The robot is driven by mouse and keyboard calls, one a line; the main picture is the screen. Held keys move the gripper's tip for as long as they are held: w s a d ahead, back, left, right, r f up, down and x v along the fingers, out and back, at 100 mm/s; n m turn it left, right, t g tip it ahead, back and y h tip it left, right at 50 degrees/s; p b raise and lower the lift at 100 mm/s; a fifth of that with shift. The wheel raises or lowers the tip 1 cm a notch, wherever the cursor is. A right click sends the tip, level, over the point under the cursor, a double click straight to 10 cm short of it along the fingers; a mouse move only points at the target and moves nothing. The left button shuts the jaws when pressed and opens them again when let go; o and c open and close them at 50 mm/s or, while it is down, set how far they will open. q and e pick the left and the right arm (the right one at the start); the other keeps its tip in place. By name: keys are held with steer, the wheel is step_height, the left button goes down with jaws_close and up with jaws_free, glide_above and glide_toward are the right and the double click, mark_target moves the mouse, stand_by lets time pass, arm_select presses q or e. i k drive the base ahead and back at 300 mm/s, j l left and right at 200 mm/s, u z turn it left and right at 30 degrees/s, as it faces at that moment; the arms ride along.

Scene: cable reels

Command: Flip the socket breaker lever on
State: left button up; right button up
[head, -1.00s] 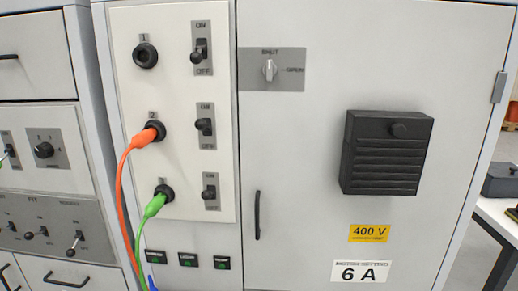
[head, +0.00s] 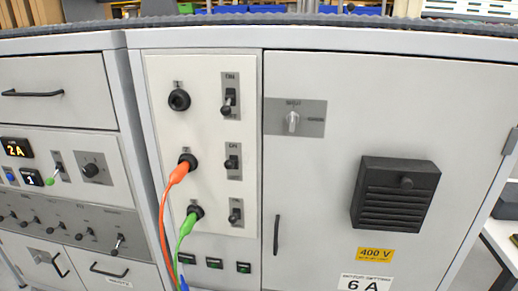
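A pale panel (head: 207,70) on the cabinet carries a column of round black sockets, each with a breaker lever on a grey plate to its right. The top socket (head: 179,100) is empty; its lever (head: 227,107) points down toward the lower label. An orange plug (head: 179,172) sits in the middle socket, beside the middle lever (head: 232,162). A green plug (head: 187,225) sits in the bottom socket, beside the bottom lever (head: 236,214). I cannot tell which way the middle and bottom levers are set. Neither gripper is in view.
A closed cabinet door (head: 330,200) at right has a rotary switch (head: 292,121), a black vent box (head: 395,194) and a black handle (head: 277,235). Drawers and a control panel (head: 70,172) stand at left. The orange and green cables hang in front of the panel's lower left.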

mark_target(114, 253)
steer(key=u, duration=1.55)
